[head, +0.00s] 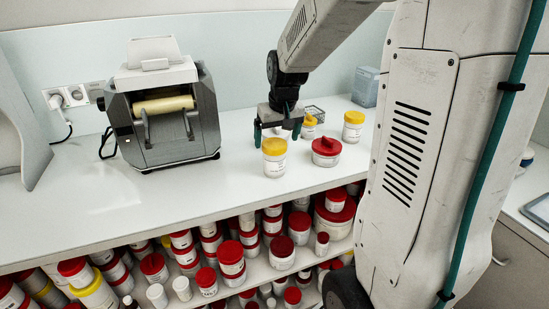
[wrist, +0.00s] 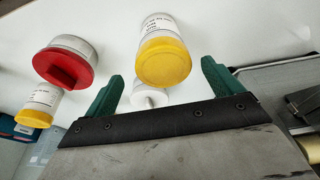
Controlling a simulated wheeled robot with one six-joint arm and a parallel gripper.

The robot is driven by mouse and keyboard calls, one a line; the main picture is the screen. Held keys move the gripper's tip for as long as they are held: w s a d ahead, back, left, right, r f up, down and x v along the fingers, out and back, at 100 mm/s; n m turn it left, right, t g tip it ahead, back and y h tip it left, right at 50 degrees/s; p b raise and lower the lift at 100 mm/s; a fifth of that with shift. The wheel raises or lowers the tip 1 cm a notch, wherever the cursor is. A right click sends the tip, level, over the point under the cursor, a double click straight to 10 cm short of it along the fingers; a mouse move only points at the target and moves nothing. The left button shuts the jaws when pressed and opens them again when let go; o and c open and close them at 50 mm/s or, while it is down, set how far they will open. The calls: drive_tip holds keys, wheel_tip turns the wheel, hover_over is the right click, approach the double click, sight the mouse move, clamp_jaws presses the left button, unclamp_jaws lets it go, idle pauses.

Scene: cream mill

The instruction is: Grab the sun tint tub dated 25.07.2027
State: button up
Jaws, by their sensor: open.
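Several tubs stand on the white worktop, and no date can be read on their labels. A white tub with a yellow lid (head: 274,158) stands in front of my gripper (head: 277,133); in the wrist view this tub (wrist: 163,55) lies beyond the fingertips, roughly between them. A wide red-lidded tub (head: 326,151) stands to its right. Two more yellow-lidded tubs, one behind (head: 308,127) and one at the far right (head: 353,128), stand further back. A small white item (wrist: 150,96) shows between my open, empty green fingers (wrist: 165,82). I cannot tell which tub is sun tint.
A grey roller mill (head: 162,115) stands left on the worktop. The shelf below (head: 255,272) is crowded with red-lidded tubs. The worktop's front left is clear.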

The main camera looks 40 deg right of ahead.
sight(275, 143)
drive_tip(key=x, duration=0.6)
drive_tip(key=shift+a, duration=0.15)
drive_tip(key=c, duration=1.1)
drive_tip(key=shift+c, duration=0.5)
drive_tip(key=shift+r, duration=0.1)
